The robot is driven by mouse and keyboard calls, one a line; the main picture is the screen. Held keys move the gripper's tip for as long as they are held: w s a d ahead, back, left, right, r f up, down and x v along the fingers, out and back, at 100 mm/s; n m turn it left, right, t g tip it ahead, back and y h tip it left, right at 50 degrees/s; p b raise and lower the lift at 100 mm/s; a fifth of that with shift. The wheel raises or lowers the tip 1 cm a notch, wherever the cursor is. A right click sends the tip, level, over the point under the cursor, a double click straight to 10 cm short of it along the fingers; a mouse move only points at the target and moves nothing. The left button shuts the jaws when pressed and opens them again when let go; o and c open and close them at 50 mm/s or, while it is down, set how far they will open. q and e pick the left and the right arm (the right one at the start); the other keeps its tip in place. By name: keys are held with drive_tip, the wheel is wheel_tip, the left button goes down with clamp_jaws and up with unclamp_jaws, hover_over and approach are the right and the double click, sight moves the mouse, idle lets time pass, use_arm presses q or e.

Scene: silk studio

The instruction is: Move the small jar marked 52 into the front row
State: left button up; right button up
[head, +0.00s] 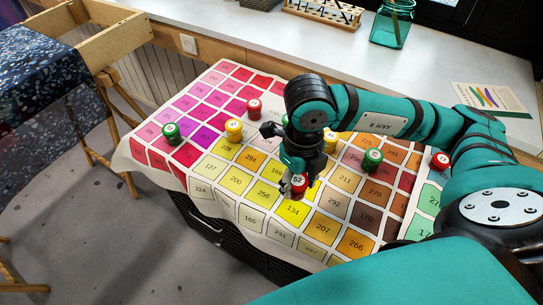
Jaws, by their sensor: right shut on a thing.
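The small red jar marked 52 (298,182) is between the fingers of my right gripper (296,187), over the yellow squares near the front of the colour chart cloth (245,209). My right gripper is shut on it. I cannot tell whether the jar touches the cloth. Other small jars stand farther back on the chart: a green jar (172,133) at left, a yellow jar (234,130), a red jar (254,109), a green jar (372,160) and a red jar (440,161) at right. A yellow jar (330,141) is partly hidden behind the gripper. My left gripper is not in view.
The cloth drapes over the front edge of a dark unit. Numbered squares at the front left are bare. A white counter (240,35) runs behind, with a teal glass jar (392,24) and a wooden rack (322,12). A wooden frame with speckled fabric (50,70) stands at left.

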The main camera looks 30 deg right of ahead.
drive_tip(key=shift+s+d+f+m, duration=0.15)
drive_tip(key=shift+f+m, duration=0.05)
drive_tip(key=shift+m, duration=1.3)
drive_tip(key=shift+w+d, duration=0.1)
drive_tip(key=shift+w, duration=0.4)
drive_tip(key=w, duration=0.5)
drive_tip(key=w+d+f+p, duration=0.1)
drive_tip(key=w, duration=0.3)
drive_tip(key=w+p, duration=0.1)
drive_tip(key=w, duration=0.4)
drive_tip(key=shift+w+d+f, duration=0.2)
drive_tip(key=shift+w+d, duration=0.1)
drive_tip(key=shift+d, duration=0.1)
drive_tip(key=shift+w+f, duration=0.1)
drive_tip(key=shift+w, duration=0.05)
wheel_tip(320, 180, down, 3)
drive_tip(key=shift+f+p, duration=0.2)
drive_tip(key=shift+p, duration=0.1)
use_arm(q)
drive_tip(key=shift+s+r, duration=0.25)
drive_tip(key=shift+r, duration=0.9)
use_arm(e)
drive_tip(key=shift+f, duration=0.1)
